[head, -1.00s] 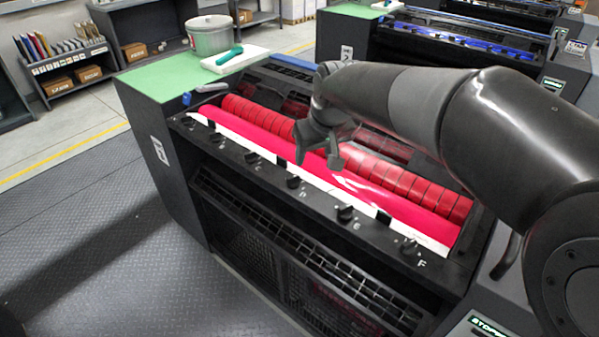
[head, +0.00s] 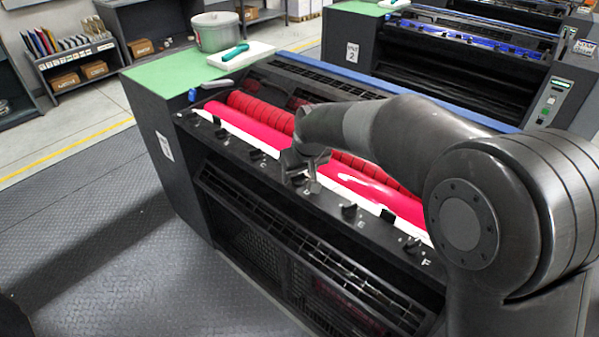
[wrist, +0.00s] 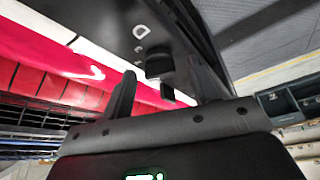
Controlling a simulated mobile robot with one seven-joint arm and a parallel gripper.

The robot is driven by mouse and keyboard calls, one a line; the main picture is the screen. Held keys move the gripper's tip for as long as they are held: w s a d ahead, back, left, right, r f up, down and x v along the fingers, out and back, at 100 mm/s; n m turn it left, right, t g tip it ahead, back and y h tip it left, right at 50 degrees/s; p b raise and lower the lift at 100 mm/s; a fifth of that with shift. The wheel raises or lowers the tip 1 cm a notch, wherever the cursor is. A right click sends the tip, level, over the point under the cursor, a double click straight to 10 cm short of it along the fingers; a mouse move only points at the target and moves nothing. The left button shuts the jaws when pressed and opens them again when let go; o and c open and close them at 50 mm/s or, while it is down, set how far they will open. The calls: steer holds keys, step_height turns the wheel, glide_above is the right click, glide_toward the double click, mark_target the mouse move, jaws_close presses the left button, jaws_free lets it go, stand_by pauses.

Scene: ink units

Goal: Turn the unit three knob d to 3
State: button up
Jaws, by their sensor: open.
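The ink unit in front of me has a row of black knobs along its dark front rail (head: 325,198). Knob D (wrist: 158,64) shows in the wrist view beside a white letter D, lying between my two open fingertips. Whether the fingers touch it I cannot tell. My gripper (wrist: 160,82) is open and empty; in the head view, my gripper (head: 300,182) is low over the rail and largely hides knob D. The knob's pointer setting is not readable.
Knob E (head: 349,211) and knob F (head: 411,246) sit to the right on the rail, and knob C (head: 257,156) to the left. A red roller (head: 250,122) lies just behind the rail. Unit 2 (head: 350,52) stands behind.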

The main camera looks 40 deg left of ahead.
steer(key=c, duration=1)
steer(key=shift+m, duration=0.4)
steer(key=m, duration=0.1)
steer(key=m+t, duration=0.1)
steer(key=m+h, duration=0.1)
steer(key=shift+s+a+m+t, duration=0.2)
steer(key=shift+s+m+t, duration=0.1)
steer(key=shift+m, duration=0.1)
steer(key=m, duration=0.2)
steer(key=m+t+h, duration=0.1)
steer(key=m, duration=0.1)
steer(key=shift+a+m+h, duration=0.15)
steer(key=shift+m+h, duration=0.15)
steer(key=o, duration=1)
